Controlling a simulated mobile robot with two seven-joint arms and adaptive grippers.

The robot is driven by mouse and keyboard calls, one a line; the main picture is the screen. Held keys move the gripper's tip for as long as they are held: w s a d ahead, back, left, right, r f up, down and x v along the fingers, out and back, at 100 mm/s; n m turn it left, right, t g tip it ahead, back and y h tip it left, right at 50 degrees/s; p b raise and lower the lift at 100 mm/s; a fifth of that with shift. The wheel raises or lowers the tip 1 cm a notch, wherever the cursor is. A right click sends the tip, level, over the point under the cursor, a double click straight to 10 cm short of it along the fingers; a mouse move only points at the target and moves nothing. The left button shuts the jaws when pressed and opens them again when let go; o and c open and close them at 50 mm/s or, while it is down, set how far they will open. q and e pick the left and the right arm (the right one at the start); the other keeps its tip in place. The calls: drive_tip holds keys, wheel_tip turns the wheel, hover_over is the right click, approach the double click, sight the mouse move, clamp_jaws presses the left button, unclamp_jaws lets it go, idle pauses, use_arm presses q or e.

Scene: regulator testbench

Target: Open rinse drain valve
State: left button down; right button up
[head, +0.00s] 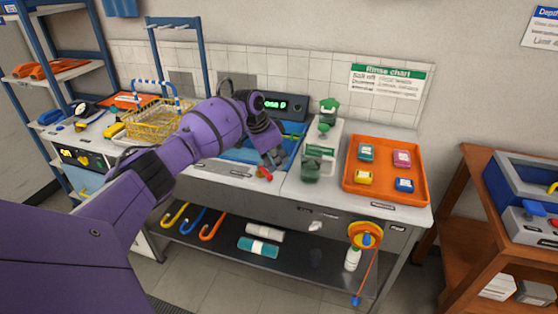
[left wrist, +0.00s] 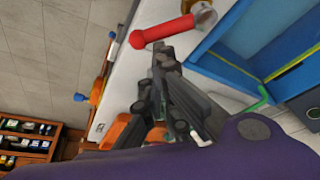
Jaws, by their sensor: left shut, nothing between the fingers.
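The red rinse drain valve handle (head: 264,174) sits at the front edge of the counter, below the blue sink. In the left wrist view it shows as a red lever (left wrist: 163,31) with a round end, joined to a metallic fitting at its right. My purple left arm reaches over the counter. Its dark left gripper (head: 275,158) is just above and beside the handle, shut and empty. In the left wrist view the fingers (left wrist: 160,55) end close to the lever; I cannot tell whether they touch it. My right gripper is not in view.
The blue sink (head: 236,154) lies behind the gripper. A yellow wire basket (head: 150,122) stands left. A lower shelf (head: 215,236) holds hooks and rolls. An orange reel (head: 364,236) hangs at the front right.

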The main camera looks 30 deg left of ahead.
sight(268, 177)
use_arm(q)
drive_tip(key=shift+s+a+f+m+h, duration=0.15)
drive_tip(key=shift+s+m+h, duration=0.15)
drive_tip(key=shift+s+m, duration=0.5)
drive_tip(key=shift+s+m+g+b, duration=0.3)
drive_tip(key=shift+m+g, duration=0.1)
drive_tip(key=shift+m, duration=0.6)
drive_tip(key=shift+s+a+m+g+h, duration=0.25)
drive_tip(key=shift+s+m+h, duration=0.2)
drive_tip(key=shift+m, duration=0.45)
drive_tip(key=shift+s+a, duration=0.1)
drive_tip(key=shift+s, duration=0.35)
